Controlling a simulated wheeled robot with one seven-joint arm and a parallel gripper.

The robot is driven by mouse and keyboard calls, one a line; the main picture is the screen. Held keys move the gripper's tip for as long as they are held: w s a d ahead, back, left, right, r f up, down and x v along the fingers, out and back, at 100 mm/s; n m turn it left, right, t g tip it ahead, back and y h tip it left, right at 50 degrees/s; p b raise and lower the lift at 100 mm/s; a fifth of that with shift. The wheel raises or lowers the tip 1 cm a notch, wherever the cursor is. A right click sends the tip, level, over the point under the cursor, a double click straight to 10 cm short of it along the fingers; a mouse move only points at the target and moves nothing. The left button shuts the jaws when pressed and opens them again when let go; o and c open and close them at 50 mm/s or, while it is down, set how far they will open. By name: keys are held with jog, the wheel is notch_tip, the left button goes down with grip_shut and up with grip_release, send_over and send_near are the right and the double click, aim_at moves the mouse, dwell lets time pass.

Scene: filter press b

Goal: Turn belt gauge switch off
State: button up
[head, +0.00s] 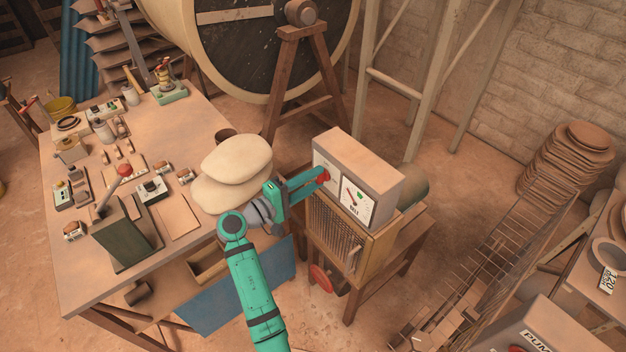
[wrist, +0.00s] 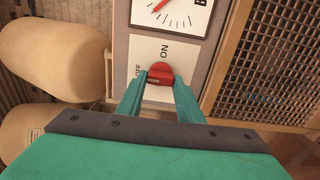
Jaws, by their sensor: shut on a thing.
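The belt gauge box (head: 360,165) stands on a wooden cabinet, its front panel carrying a white dial marked BELT (head: 356,203). The red switch knob (head: 323,175) is on the panel beside the dial. In the wrist view the knob (wrist: 160,70) sits on a pale plate (wrist: 152,48) printed ON and OFF, and the dial (wrist: 172,14) with its red needle is partly cut off at the top. My gripper (wrist: 160,82) is shut on the red knob, one finger on each side. Which label the knob points to is not clear.
Pale stacked sacks (head: 235,160) lie at the workbench edge, close left of my gripper. The workbench (head: 185,235) holds several small devices and a dark box.

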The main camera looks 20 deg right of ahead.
jog(key=o, duration=1.1)
jog(key=v, duration=1.1)
